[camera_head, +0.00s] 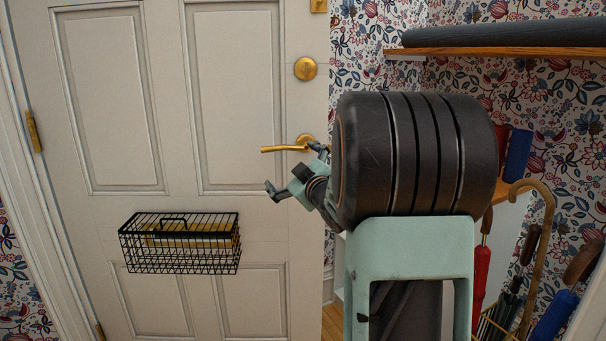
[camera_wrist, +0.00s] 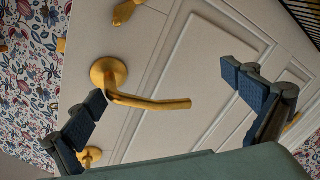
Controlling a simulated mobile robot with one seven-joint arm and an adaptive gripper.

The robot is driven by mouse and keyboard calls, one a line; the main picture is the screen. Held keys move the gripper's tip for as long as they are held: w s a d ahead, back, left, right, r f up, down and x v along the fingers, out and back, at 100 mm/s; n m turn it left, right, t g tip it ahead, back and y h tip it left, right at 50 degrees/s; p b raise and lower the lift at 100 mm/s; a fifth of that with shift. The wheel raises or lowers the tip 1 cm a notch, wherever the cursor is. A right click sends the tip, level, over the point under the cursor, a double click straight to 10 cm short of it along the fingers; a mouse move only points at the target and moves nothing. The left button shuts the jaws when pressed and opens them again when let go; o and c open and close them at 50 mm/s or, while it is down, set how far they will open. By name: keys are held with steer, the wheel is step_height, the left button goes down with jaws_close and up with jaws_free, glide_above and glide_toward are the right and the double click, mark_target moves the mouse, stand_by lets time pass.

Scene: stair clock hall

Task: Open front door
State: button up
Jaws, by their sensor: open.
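The front door (camera_head: 165,215) is cream and panelled, with hinges on its left side in the head view. Its brass lever handle (camera_head: 285,148) sits near the right edge and lies roughly level. My gripper (camera_head: 297,170) is open and empty beside the lever. In the wrist view the lever (camera_wrist: 150,102) extends from its round rose into the space between the two spread fingers (camera_wrist: 163,85). The left finger appears close to the rose. I cannot tell whether either finger touches the lever. I cannot tell whether the door is ajar.
A black wire basket (camera_head: 180,243) hangs on the door. A brass round lock (camera_head: 305,68) sits above the lever. To the right are a wooden shelf (camera_head: 500,52) with a dark roll, a red umbrella (camera_head: 481,275), a cane (camera_head: 545,215) and other umbrellas. My arm hides part of that side.

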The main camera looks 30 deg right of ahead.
steer(key=s, duration=0.9)
steer(key=shift+s+a, duration=0.2)
steer(key=shift+s, duration=0.1)
steer(key=shift+c, duration=0.4)
